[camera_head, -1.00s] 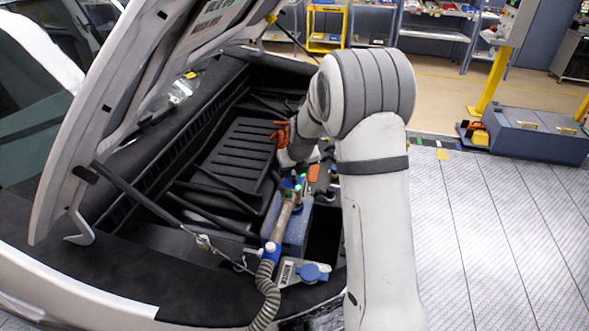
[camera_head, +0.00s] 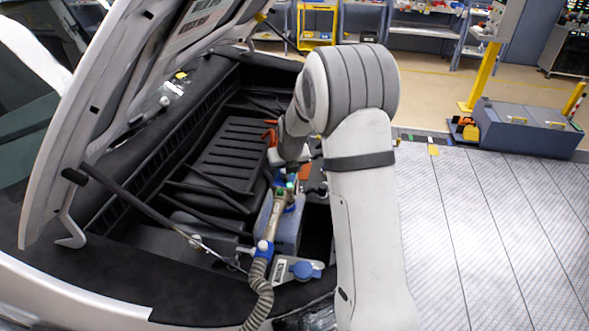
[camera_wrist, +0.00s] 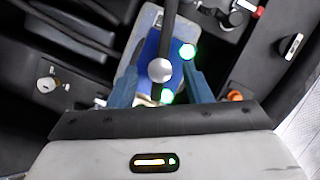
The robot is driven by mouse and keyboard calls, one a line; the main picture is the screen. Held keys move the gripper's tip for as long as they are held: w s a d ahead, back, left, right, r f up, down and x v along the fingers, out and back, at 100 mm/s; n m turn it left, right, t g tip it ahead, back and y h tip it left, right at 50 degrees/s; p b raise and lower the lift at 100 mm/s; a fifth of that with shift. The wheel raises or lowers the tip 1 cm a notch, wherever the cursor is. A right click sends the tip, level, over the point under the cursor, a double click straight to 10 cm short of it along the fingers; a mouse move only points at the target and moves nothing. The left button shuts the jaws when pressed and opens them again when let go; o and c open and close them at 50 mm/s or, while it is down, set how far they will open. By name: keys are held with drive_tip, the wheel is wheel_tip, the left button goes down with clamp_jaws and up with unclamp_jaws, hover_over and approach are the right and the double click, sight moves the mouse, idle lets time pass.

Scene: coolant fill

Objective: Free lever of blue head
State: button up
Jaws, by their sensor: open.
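The blue head (camera_wrist: 165,68) lies below my gripper in the wrist view, with green lights on it. A dark lever with a round silver knob (camera_wrist: 160,70) runs over it, between my fingers. My gripper (camera_wrist: 160,80) is open, one blue finger on each side of the lever; I cannot tell whether either touches it. In the head view the blue head is small and partly hidden under my wrist, at the top of the metal filling handle (camera_head: 278,214). A ribbed grey hose (camera_head: 262,290) runs from the handle's lower end.
The engine bay of a car surrounds the head, under a raised hood (camera_head: 110,110) with a thin support strut (camera_head: 140,210). A blue-grey box (camera_head: 290,232) and a blue cap (camera_head: 304,270) sit close by. A grey case (camera_head: 530,127) stands on the floor at right.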

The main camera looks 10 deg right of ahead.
drive_tip(key=shift+r, duration=0.1)
drive_tip(key=b+v, duration=0.2)
drive_tip(key=v, duration=0.5)
drive_tip(key=shift+s+r, duration=0.2)
drive_tip(key=shift+r, duration=0.1)
